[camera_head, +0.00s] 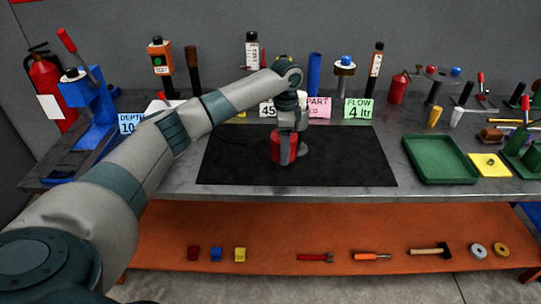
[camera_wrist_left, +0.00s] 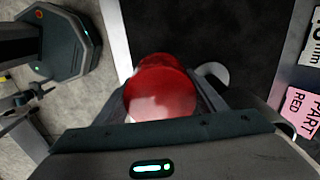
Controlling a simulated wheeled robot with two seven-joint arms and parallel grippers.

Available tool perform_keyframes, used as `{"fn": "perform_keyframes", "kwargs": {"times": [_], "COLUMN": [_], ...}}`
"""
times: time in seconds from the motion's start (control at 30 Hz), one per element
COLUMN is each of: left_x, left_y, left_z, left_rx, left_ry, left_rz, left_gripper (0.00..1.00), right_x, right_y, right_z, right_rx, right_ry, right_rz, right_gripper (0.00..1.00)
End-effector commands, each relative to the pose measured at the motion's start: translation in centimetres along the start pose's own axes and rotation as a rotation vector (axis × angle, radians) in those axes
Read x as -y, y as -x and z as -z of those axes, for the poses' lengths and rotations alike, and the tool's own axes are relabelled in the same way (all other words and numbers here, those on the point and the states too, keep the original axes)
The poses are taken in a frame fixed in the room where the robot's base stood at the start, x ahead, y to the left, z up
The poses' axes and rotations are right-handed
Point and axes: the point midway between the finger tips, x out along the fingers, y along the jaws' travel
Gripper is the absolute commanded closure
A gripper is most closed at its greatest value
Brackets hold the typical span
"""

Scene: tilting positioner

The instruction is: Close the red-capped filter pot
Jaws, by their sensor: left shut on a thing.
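The red-capped filter pot (camera_head: 275,147) stands on the black mat (camera_head: 350,165) near the middle of the bench. My left gripper (camera_head: 290,150) points down over it, with its fingers on either side of the red part. In the left wrist view the red, shiny rounded cap (camera_wrist_left: 160,98) fills the space between the two fingers. The gripper is shut on this red part. A pale grey rounded piece (camera_wrist_left: 213,73) shows just beside it; I cannot tell whether it belongs to the pot. The pot's lower part is mostly hidden. My right gripper is in no view.
A green tray (camera_head: 440,178) and a yellow plate (camera_head: 490,165) lie right of the mat. Label cards (camera_head: 358,109), bottles and tools line the back. A blue press (camera_head: 92,100) stands at left. The mat is clear around the pot.

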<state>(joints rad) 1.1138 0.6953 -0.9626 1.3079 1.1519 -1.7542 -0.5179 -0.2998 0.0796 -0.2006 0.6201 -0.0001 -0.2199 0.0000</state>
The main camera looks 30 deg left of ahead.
Motion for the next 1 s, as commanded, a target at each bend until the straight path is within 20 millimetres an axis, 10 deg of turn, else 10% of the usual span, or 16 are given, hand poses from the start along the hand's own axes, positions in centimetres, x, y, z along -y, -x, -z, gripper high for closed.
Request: {"fn": "perform_keyframes", "kwargs": {"times": [0.4, 1.0], "left_x": [-2.2, -2.4], "left_y": [3.4, 3.8], "left_z": [5.3, 5.7], "left_rx": [0.000, 0.000], "left_ry": [0.000, 0.000], "left_rz": [0.001, 0.000], "left_gripper": [0.60, 0.60], "right_x": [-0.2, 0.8], "right_y": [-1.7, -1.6], "right_z": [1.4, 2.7], "right_rx": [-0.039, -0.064], "right_ry": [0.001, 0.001], "right_rz": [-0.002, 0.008], "right_gripper": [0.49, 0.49]}}
